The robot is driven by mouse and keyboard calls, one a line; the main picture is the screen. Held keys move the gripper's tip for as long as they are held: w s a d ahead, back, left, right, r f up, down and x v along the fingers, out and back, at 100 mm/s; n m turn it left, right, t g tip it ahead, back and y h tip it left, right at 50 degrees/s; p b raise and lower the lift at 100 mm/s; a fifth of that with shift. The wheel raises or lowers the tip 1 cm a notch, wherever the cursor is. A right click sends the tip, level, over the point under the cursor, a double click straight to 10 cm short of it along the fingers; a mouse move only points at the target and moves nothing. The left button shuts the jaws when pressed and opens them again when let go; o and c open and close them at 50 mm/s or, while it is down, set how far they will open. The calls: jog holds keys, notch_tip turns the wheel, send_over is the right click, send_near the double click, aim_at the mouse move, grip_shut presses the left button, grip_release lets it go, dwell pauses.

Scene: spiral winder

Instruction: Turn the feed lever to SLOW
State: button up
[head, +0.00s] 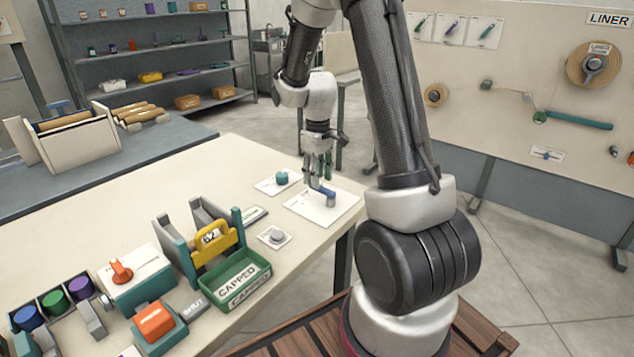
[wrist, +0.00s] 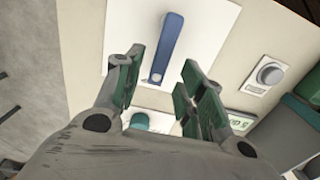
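A blue lever (head: 327,196) sits on a white plate (head: 312,212) near the table's far right corner. In the wrist view the blue lever (wrist: 168,42) runs up the picture, with a small round mark at its near end. The plate's lettering is too small to read, so I cannot tell which position is SLOW. My gripper (head: 318,172) points down just above the lever. In the wrist view my gripper (wrist: 163,68) is open, with one green-padded finger on each side of the lever's near end. Neither finger visibly touches it.
A teal knob (head: 282,178) on its own plate stands close left of my gripper. A grey button (head: 277,237), a green CAPPED tray (head: 232,281) and an orange-handled lever (head: 121,271) are nearer. The table surface (head: 225,165) behind them is clear.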

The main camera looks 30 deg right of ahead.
aim_at(322, 190)
jog(key=shift+f, duration=1.3)
grip_shut()
jog(key=shift+n, duration=0.3)
jog(key=n, duration=0.1)
jog(key=a+n, duration=0.1)
jog(key=n, duration=0.1)
jog(key=shift+s+a, duration=0.15)
jog(key=shift+s, duration=0.25)
jog(key=shift+s+a+n, duration=0.2)
jog(key=shift+s+n, duration=0.05)
jog(key=shift+n, duration=0.6)
jog(key=shift+s+a+n, duration=0.2)
jog(key=shift+n, duration=0.65)
